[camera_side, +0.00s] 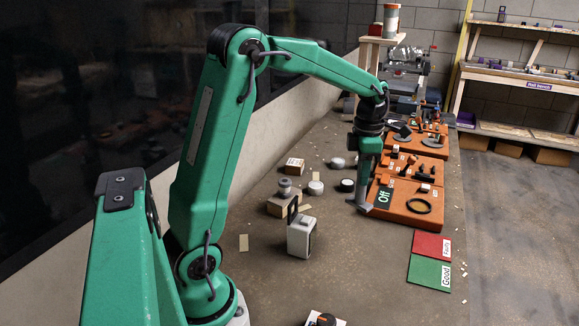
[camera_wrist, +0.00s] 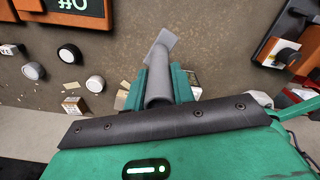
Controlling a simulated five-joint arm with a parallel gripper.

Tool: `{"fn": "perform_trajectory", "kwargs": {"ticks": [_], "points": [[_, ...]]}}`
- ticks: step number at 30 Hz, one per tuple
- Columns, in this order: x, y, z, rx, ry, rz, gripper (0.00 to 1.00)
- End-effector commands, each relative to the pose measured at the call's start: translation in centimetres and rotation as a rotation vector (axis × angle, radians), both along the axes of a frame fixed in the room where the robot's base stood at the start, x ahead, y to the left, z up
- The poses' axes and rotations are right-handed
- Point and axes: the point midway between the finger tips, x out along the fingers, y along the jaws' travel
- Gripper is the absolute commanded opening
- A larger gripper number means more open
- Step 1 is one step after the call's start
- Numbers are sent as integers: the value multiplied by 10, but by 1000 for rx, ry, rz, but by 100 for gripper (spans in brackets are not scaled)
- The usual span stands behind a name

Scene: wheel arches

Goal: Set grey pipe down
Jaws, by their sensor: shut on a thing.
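The grey pipe (camera_wrist: 158,82) is held between the two green fingers of my gripper (camera_wrist: 157,90) in the wrist view. Its far end shows a pale flat, angled piece (camera_wrist: 163,41) over the brown table. In the side view my gripper (camera_side: 365,180) points down beside the left edge of the nearest orange board. The pipe's grey lower end (camera_side: 360,205) shows just below the fingers, close to the table. I cannot tell whether it touches the table or the board.
The orange board (camera_side: 400,208) bears an "Off" display (camera_side: 383,196) and a black ring (camera_side: 419,205). Red (camera_side: 431,244) and green (camera_side: 430,272) labelled mats lie in front. Round knobs (camera_side: 347,185) and a white box-like device (camera_side: 300,237) stand to the left. Open table lies between the device and mats.

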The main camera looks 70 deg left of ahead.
Motion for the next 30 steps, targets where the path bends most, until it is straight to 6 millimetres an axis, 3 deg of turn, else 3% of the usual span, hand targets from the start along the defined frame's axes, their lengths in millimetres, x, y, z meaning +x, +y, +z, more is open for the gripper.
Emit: {"fn": "perform_trajectory", "kwargs": {"ticks": [8, 14, 30], "points": [[0, 1, -6, 1, -1, 0, 0], [0, 13, -14, 0, 0, 2, 0], [1, 96, -63, 0, 0, 4, 0]]}}
